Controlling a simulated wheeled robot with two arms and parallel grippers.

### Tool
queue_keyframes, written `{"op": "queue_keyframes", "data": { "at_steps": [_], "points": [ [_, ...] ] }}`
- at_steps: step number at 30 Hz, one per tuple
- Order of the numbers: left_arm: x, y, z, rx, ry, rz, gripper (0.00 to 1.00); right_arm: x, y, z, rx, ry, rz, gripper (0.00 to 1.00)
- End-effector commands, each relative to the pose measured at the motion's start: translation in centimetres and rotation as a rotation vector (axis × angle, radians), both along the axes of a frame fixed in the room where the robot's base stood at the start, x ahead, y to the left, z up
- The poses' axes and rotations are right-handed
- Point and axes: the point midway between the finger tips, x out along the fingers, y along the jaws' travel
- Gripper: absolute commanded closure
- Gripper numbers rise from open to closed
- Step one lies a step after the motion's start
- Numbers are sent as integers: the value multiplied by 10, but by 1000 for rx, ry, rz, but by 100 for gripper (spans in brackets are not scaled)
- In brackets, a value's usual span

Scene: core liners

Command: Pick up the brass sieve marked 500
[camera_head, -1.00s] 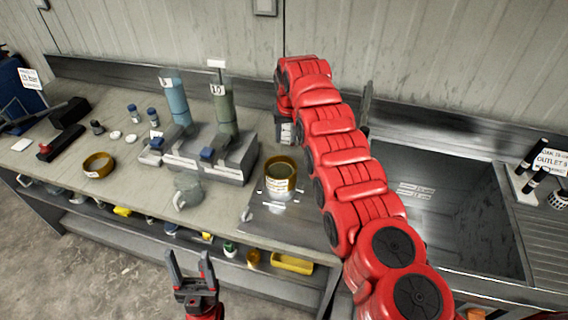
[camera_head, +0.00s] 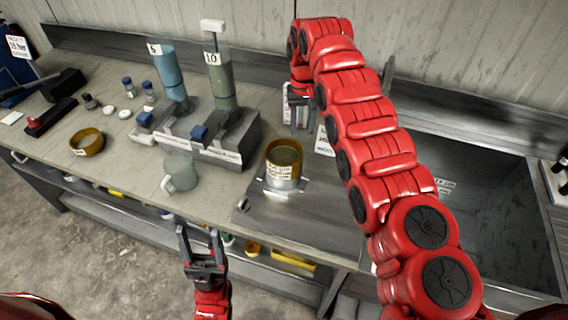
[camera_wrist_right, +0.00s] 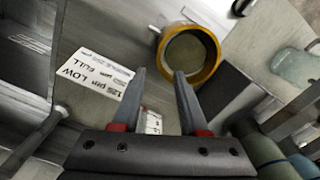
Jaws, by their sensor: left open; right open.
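A brass sieve (camera_head: 284,152) sits on top of a pale cylinder on a metal plate at the bench's front. Its label is too small to read. A second brass sieve (camera_head: 87,143) lies at the bench's left, its marking also unreadable. I cannot tell which is marked 500. My right gripper (camera_head: 300,100) is partly hidden behind its arm, over the bench behind the nearer sieve. In the right wrist view, the right gripper (camera_wrist_right: 159,74) is open and empty, with a brass sieve (camera_wrist_right: 214,70) beyond its fingertips. My left gripper (camera_head: 198,232) is open and empty before the bench.
A glass jug (camera_head: 180,172) stands left of the nearer sieve. Behind it, a grey block holds blue and green cylinders (camera_head: 222,80). A sink (camera_head: 470,220) lies right, beneath my right arm. A printed card (camera_wrist_right: 94,80) shows in the right wrist view.

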Motion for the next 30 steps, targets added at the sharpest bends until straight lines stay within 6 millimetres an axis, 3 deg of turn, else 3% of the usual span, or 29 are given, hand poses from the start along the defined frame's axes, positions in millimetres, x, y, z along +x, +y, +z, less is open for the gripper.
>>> {"op": "queue_keyframes", "data": {
  "at_steps": [6, 13, 20, 24, 30],
  "points": [
    [0, 0, 11, 0, 1, 0, 38, 0, 0, -21, 1, 2, 1, 57],
    [0, 0, 17, 0, 1, 0, 38, 0, -1, -29, 1, 2, 0, 57],
    [0, 0, 46, 0, 0, 0, 38, -1, -5, -54, 0, 7, -1, 57],
    [0, 0, 49, 0, 0, 0, 38, 0, -4, -74, -1, 2, 1, 57],
    [0, 0, 47, 0, 1, 0, 38, 0, -4, -78, 0, -1, 0, 57]
  ]
}}
